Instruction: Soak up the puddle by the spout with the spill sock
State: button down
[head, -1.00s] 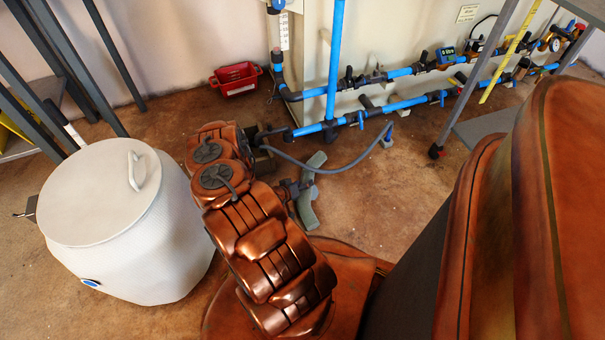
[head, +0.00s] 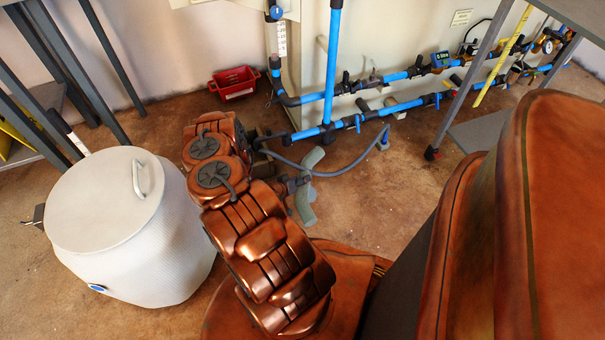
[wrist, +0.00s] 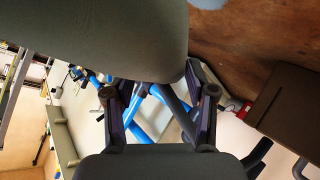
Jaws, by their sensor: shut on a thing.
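The spill sock (head: 305,196) is a grey-green curved roll. My gripper (head: 291,185) is shut on it, low over the brown floor beside my arm. In the wrist view, my gripper's two fingers (wrist: 160,97) show with a large grey-green surface (wrist: 120,40) of the sock across the top. A grey hose (head: 335,172) curves behind the sock towards a small blue-ended fitting (head: 384,141) under the lower blue pipe; I cannot tell whether this is the spout. I cannot make out the puddle clearly. My arm hides part of the floor.
Blue pipes (head: 333,75) with valves run along the wall. A red crate (head: 234,82) stands by the wall at the back. A white lidded barrel (head: 150,240) stands at left. A grey table leg (head: 470,90) stands at right. Open floor (head: 385,195) lies right of the sock.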

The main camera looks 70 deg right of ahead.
jog(key=shift+r+p, duration=0.7)
jog(key=shift+r, duration=0.55)
